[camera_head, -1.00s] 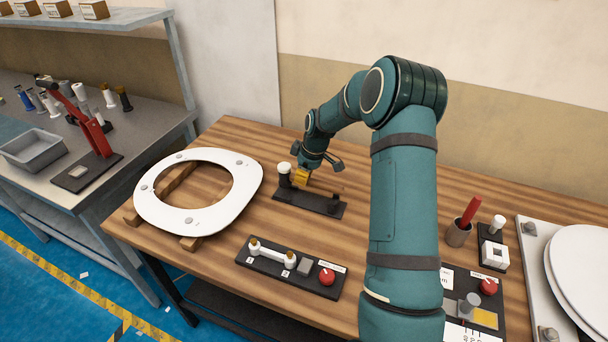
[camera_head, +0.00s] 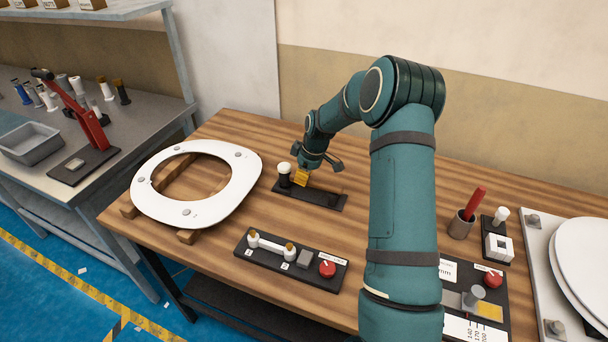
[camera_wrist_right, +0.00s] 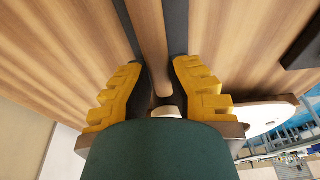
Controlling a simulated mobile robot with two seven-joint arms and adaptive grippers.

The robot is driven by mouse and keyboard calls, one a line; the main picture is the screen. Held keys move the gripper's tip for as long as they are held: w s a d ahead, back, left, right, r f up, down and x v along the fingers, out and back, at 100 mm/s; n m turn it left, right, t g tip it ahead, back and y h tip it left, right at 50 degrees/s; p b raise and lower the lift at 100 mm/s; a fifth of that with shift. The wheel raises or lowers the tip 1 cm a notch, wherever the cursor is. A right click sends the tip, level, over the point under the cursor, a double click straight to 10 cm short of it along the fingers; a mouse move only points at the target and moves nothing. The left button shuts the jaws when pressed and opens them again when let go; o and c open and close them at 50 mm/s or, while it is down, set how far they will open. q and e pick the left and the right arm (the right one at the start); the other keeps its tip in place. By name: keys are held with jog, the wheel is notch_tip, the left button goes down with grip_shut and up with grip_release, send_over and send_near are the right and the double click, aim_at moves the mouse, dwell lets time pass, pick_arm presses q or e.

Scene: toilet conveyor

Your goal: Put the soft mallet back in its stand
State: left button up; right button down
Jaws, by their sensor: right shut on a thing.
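The soft mallet shows as an upright head (camera_head: 284,168) with a white upper end and dark lower part, at the left end of the dark stand (camera_head: 318,199). My right gripper (camera_head: 302,177), with yellow fingers, is just right of this head, low over the stand. It is shut on the mallet. In the right wrist view, the wooden handle (camera_wrist_right: 149,40) runs away from between the fingers along the dark stand strip (camera_wrist_right: 176,30). My wrist hides part of the head there. I cannot tell whether the mallet touches the stand. My left gripper is out of view.
A white toilet seat (camera_head: 236,190) lies on wooden supports to the left. A dark fixture (camera_head: 258,262) with a red knob is in front. A cup with a red tool (camera_head: 461,226) and another fixture (camera_head: 507,290) stand right. Bare tabletop surrounds the stand.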

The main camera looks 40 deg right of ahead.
jog(key=shift+f, duration=0.2)
jog(key=c, duration=1)
grip_release()
jog(key=v, duration=1.2)
